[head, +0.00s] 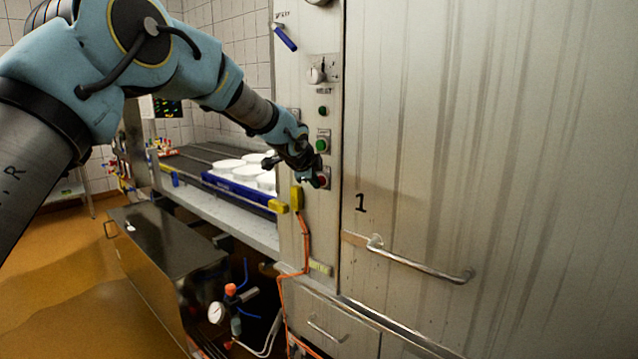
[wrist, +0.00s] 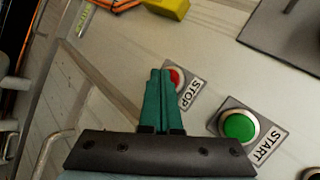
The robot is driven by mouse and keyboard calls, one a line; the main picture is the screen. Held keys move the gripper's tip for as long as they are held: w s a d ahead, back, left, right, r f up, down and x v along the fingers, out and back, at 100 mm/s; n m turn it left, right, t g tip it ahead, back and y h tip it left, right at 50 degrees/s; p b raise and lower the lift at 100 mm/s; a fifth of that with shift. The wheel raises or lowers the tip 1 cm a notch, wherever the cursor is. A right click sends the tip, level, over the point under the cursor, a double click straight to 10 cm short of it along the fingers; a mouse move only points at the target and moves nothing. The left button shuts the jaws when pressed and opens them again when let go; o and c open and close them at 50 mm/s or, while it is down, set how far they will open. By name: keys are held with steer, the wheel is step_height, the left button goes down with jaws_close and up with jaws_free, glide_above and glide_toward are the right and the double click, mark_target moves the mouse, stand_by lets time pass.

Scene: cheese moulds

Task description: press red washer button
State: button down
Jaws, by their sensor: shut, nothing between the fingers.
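The red button (head: 322,181) is on the tall steel washer cabinet (head: 420,120), low in its column of controls. In the wrist view the red button (wrist: 176,77) carries a STOP label and is partly hidden behind my fingertips. My gripper (head: 316,182) is shut and empty, its tips at or just in front of the red button. In the wrist view the closed teal fingers (wrist: 160,75) overlap the button's left side. I cannot tell whether they touch it.
A green START button (wrist: 239,126) sits beside the red one; it is just above it in the head view (head: 322,145). A yellow block (head: 297,197) with an orange cable is below left. White moulds (head: 230,164) stand on the conveyor at left. A door handle (head: 420,262) sticks out at lower right.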

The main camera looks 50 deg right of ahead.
steer(key=shift+a+b, duration=0.35)
steer(key=shift+a, duration=0.45)
steer(key=shift+w+a+b, duration=0.1)
steer(key=shift+a+b, duration=0.65)
steer(key=shift+a, duration=1.75)
